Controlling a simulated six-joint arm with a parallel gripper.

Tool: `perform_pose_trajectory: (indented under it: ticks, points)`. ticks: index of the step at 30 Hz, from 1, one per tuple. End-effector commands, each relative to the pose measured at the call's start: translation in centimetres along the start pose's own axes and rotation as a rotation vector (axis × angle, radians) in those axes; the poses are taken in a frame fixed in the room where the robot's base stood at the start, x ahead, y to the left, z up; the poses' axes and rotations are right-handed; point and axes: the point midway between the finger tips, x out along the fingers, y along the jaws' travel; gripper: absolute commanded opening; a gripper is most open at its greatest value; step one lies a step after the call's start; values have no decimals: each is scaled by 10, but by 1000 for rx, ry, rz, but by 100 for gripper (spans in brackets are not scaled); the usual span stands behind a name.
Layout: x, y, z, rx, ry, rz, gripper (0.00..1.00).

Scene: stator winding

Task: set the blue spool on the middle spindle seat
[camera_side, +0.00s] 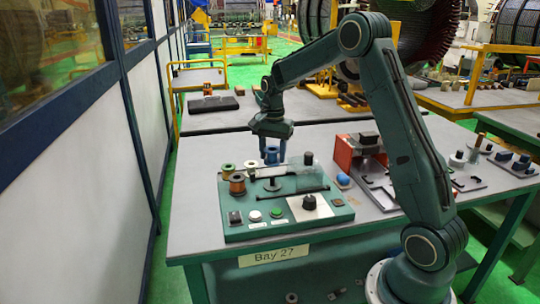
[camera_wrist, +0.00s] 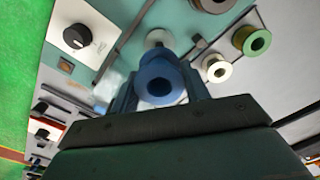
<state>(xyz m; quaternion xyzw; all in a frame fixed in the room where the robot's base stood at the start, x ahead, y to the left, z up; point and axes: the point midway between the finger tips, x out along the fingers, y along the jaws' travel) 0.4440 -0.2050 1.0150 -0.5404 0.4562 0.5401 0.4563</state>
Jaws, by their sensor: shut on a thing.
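My gripper (camera_side: 272,148) points down over the back part of the green winding board (camera_side: 240,226). It is shut on the blue spool (camera_side: 272,157), one finger on each side. In the wrist view, the blue spool (camera_wrist: 158,82) sits upright between the fingers, its round open end facing the camera. A pale round piece (camera_wrist: 158,38), possibly a spindle seat, shows on the board just past the spool. The spool hides the board directly under it, so I cannot tell whether it touches a seat.
A copper-wound spool (camera_side: 237,184) and an olive-topped spool (camera_side: 228,170) stand at the board's left. A cream round piece (camera_wrist: 215,68) and a green spool (camera_wrist: 252,40) show in the wrist view. A black knob (camera_side: 309,202) stands front right; an orange-red box (camera_side: 345,152) is farther right.

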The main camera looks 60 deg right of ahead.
Motion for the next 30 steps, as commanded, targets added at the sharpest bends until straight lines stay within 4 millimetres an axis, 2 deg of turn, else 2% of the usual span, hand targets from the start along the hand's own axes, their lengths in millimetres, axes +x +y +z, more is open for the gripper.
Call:
perform_pose_trajectory:
  ticks: [15,30]
  points:
    - [30,0,0,0,-1,2,23]
    - [32,0,0,0,0,0,23]
